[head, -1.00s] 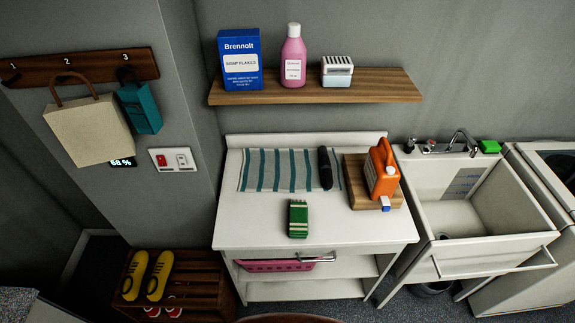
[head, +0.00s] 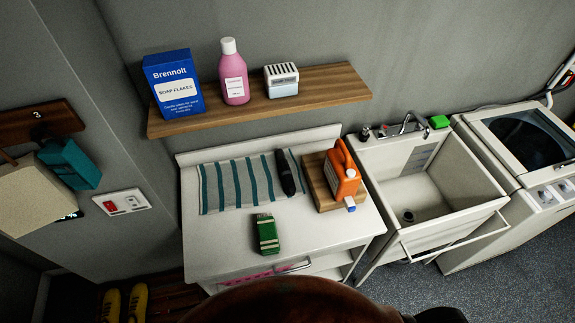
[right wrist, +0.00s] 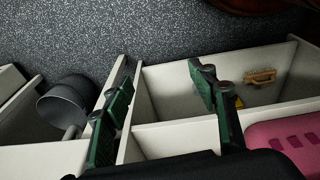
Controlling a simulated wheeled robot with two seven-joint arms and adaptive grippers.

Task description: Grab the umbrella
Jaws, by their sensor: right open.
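A dark, narrow folded object that looks like the umbrella (head: 285,173) lies on a striped cloth (head: 232,187) on the white table (head: 215,245) in the head view. It lies left of the orange jug, apart from it. Neither gripper is near it in the head view. My right gripper (right wrist: 160,75) shows in the right wrist view with its green-padded fingers spread and nothing between them. It is over low white shelving and the speckled floor. My left gripper is not seen.
An orange jug (head: 343,171) stands on a wooden board (head: 321,190) beside the umbrella. A green striped item (head: 266,235) lies in front. A shelf (head: 320,90) with bottle and boxes hangs above. A sink (head: 440,185) stands right. A grey pot (right wrist: 68,103) shows in the wrist view.

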